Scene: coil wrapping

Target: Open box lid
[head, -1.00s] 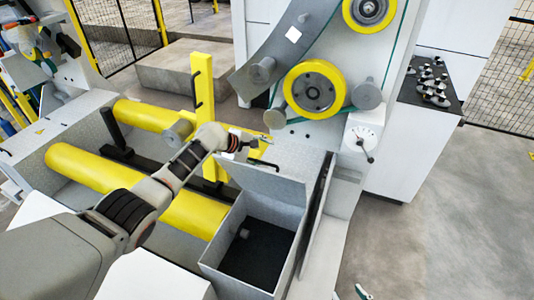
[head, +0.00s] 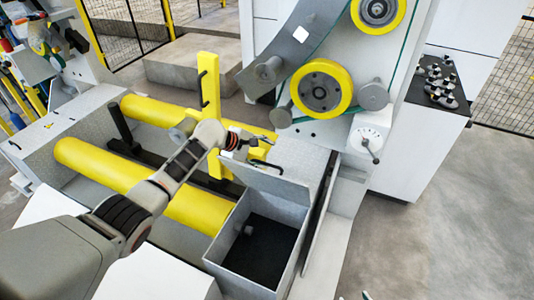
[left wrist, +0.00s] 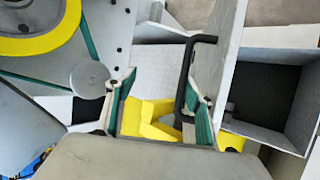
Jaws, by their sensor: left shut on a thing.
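The grey metal box (head: 219,250) stands open at the lower middle of the head view, with a dark floor inside. Its lid (head: 285,190) is raised and tilted up at the far side. A black bar handle (head: 268,164) is on the lid; it also shows in the left wrist view (left wrist: 186,70), beside the lid panel (left wrist: 230,50). My left gripper (head: 264,147) is at the lid's upper edge, shut on the handle. In the left wrist view its green-padded fingers (left wrist: 160,112) show, with the handle near the right one. Only a small tip of my right gripper (head: 366,295) shows at the bottom edge.
A dark-topped cabinet (head: 437,85) stands right. The floor (head: 440,200) at right is clear.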

